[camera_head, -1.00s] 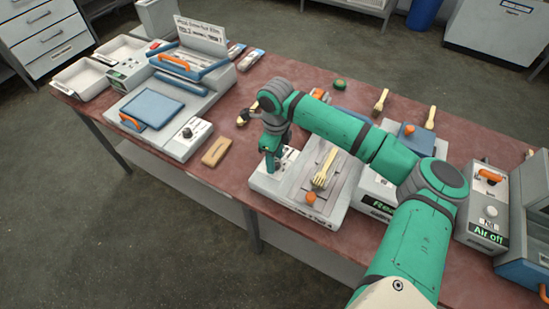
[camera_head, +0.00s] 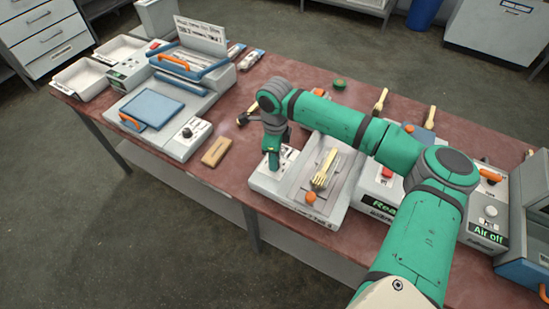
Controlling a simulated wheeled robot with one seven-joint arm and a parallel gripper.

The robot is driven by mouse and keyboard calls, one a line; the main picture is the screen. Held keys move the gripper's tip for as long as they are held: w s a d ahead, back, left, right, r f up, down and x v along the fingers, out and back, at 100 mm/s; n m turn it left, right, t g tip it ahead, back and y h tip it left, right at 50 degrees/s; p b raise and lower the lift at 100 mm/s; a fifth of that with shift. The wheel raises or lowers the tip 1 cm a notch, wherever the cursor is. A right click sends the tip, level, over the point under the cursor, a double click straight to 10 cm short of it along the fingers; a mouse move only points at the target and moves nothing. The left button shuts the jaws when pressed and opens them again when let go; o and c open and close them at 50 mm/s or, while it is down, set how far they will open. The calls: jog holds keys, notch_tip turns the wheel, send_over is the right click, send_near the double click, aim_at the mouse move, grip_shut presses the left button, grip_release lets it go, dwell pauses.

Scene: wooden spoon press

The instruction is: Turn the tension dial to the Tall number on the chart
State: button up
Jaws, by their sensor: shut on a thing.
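My gripper (camera_head: 271,166) points down onto the white control panel at the left end of a grey fixture (camera_head: 325,205). It is shut on what seems to be the tension dial, which the fingers hide, so its setting cannot be read. A wooden fork (camera_head: 325,169) lies on this fixture, right of my gripper. A white chart card (camera_head: 201,34) stands behind the machine at the back left; its print is too small to read.
A machine with a blue pad (camera_head: 152,107) and a black knob (camera_head: 187,132) stands to the left. A wooden block (camera_head: 216,151) lies between it and the fixture. A box with a red button (camera_head: 387,172) and an "Air off" unit (camera_head: 489,222) stand to the right.

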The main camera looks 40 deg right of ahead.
jog(key=o, duration=1)
jog(key=shift+o, duration=0.2)
notch_tip(320, 180, up, 11)
jog(key=shift+w+d+f, duration=0.1)
